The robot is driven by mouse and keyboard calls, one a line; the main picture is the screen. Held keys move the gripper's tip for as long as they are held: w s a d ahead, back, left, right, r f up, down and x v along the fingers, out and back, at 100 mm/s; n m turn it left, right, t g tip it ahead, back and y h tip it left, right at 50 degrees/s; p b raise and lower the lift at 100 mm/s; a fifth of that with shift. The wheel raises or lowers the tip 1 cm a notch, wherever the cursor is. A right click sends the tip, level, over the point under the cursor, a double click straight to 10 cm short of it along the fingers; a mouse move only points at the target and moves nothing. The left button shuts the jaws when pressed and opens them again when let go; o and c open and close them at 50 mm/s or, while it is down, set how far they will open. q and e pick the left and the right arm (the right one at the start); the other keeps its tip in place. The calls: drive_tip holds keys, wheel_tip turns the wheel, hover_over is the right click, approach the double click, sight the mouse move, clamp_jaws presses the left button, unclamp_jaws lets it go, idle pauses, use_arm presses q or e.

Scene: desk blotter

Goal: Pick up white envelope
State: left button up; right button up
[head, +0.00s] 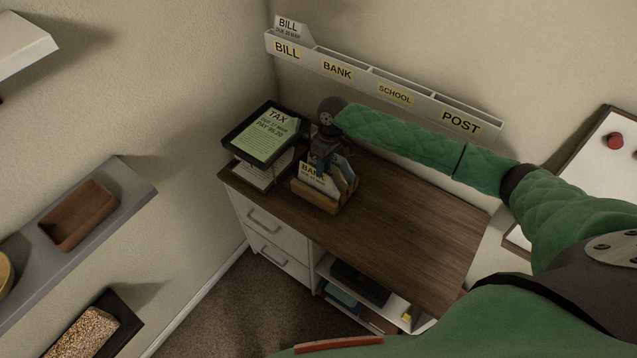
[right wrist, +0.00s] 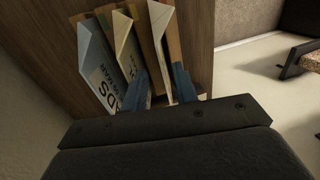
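Several envelopes stand upright in a wooden letter rack (head: 322,205) on the desk. The front one (head: 316,178) is pale and reads BANK in the head view. My right gripper (head: 330,160) is over the rack, pointing down. In the right wrist view its two bluish fingers (right wrist: 160,88) are apart, reaching down among the envelopes. A whitish envelope (right wrist: 162,22) runs down between the fingers, with a visible gap. A cream one (right wrist: 124,42) and a lettered pale one (right wrist: 93,58) stand to its left. Which is the white envelope is unclear. My left gripper is not in view.
A black tray (head: 230,152) with a green TAX paper (head: 265,135) is left of the rack. The desk top (head: 400,215) is bare to the right. A wall sorter (head: 380,82) holds one BILL envelope (head: 289,27). A grey shelf (head: 128,190) projects at left.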

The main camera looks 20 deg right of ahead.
sight(316, 187)
drive_tip(key=shift+a+f+p, duration=0.3)
drive_tip(key=shift+f+p, duration=0.15)
drive_tip(key=shift+p, duration=0.3)
drive_tip(key=f, duration=0.1)
drive_tip(key=f+p, duration=0.1)
drive_tip(key=f, duration=0.1)
drive_tip(key=shift+s+a+p, duration=0.15)
drive_tip(key=shift+a+p, duration=0.15)
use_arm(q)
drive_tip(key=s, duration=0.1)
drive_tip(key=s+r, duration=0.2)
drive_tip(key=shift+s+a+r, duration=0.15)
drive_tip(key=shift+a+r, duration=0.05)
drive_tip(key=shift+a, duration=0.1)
use_arm(e)
drive_tip(key=shift+f, duration=0.4)
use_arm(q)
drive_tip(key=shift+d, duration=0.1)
use_arm(e)
clamp_jaws()
